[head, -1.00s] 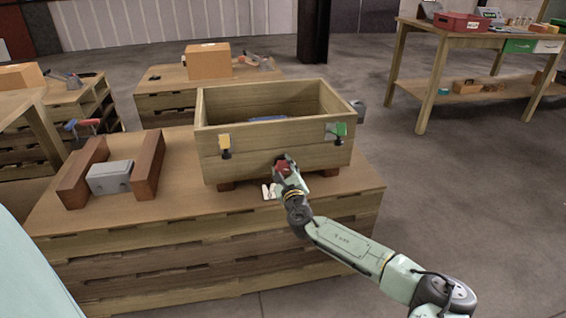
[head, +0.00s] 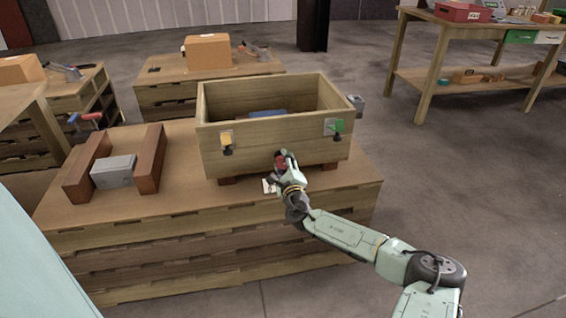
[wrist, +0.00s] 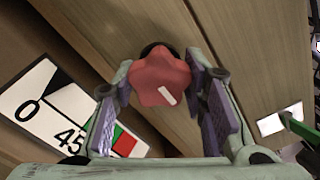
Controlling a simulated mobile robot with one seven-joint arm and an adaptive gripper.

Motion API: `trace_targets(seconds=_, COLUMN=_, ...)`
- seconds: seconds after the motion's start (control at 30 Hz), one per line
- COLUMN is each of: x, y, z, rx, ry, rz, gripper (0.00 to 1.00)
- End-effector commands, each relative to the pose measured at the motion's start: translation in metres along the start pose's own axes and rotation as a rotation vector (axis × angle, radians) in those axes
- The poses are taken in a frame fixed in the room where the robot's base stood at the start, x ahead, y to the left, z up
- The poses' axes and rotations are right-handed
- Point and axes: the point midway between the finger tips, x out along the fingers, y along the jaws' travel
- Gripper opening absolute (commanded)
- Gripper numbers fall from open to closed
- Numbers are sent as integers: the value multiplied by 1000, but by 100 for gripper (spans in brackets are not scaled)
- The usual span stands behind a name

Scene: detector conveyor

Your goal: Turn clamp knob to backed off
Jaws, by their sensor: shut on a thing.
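The clamp knob is a red, lobed knob (wrist: 160,78) with a white mark on its face, on the front wall of the wooden box (head: 220,165). In the wrist view it sits between the two purple-padded fingers of my gripper (wrist: 165,95), which is shut on it. The white mark points down and slightly right in that view. In the head view my gripper (head: 284,160) is at the lower front of the box and covers most of the knob. A white dial plate (wrist: 45,105) with "0", "45" and green and red patches lies left of the knob in the wrist view.
A yellow lever (head: 227,139) and a green lever (head: 336,127) are on the box front, either side of my gripper. A grey block (head: 113,172) lies between two brown bars (head: 148,160) on the left of the pallet-like bench (head: 200,215).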

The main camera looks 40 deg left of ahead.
Motion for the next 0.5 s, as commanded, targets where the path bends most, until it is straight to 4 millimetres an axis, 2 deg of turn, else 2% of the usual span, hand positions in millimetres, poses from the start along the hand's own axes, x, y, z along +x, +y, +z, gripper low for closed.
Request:
trace_targets(seconds=0.17, x=0, y=-1, z=0, rx=-3, ry=0, rz=-1, gripper=11)
trace_targets(seconds=0.2, x=0, y=-1, z=0, rx=-3, ry=0, rz=-1, gripper=41)
trace_targets(seconds=0.5, x=0, y=0, z=0, rx=-1, ry=0, rz=0, gripper=60)
